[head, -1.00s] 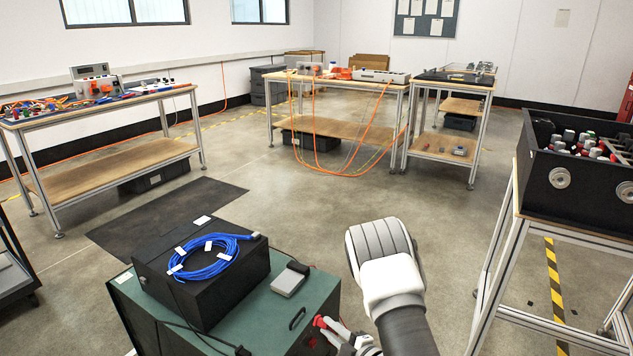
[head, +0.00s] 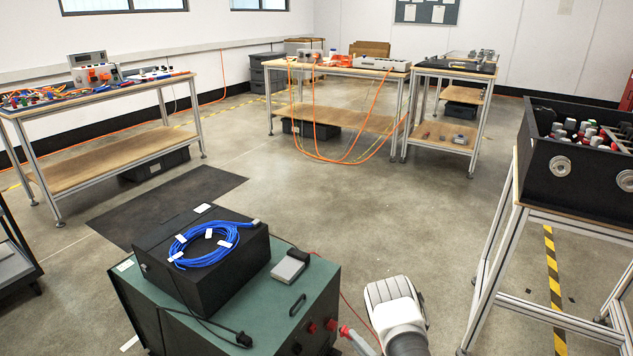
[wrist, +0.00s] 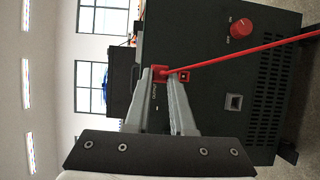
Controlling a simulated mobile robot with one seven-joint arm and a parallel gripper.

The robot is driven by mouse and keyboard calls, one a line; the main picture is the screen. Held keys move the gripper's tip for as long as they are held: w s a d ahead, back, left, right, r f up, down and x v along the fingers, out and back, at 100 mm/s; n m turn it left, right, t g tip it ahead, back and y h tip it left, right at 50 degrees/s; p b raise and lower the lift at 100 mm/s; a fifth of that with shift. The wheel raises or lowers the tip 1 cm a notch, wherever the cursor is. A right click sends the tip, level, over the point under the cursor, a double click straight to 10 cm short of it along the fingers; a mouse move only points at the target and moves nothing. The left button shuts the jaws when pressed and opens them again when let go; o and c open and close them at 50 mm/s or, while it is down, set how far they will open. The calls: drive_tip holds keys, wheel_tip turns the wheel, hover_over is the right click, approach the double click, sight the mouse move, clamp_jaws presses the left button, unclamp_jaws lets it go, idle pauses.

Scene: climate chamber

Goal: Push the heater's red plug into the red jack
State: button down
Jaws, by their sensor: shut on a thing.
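The heater is the dark cabinet with a green top (head: 262,312) at the bottom of the head view. Its black face (wrist: 205,40) fills the right of the wrist view. My gripper (wrist: 160,77) is shut on the red plug (wrist: 160,72); a red cable runs from there to the upper right. The red jack (wrist: 184,76), a small red square with a dark hole, shows just right of the fingertips. In the head view the red plug (head: 345,331) is at my gripper's tip, right of the cabinet face and apparently apart from it. The exact gap is unclear.
A red knob (wrist: 241,28) and a grey square socket (wrist: 234,102) are on the same face. A black box (head: 205,275) with coiled blue cable (head: 205,243) stands on the cabinet. A bench with a black bin (head: 575,165) stands at right. Open floor lies between.

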wheel_tip(320, 180, down, 6)
drive_tip(key=w+a, duration=0.3)
drive_tip(key=a, duration=0.2)
drive_tip(key=shift+a, duration=0.15)
idle(0.7)
drive_tip(key=shift+w+a, duration=0.3)
drive_tip(key=shift+a, duration=0.15)
drive_tip(key=shift+a, duration=0.1)
idle(0.3)
drive_tip(key=shift+w+a, duration=0.25)
drive_tip(key=shift+a, duration=0.1)
drive_tip(key=shift+w+a, duration=0.2)
drive_tip(key=shift+a, duration=0.15)
idle(0.7)
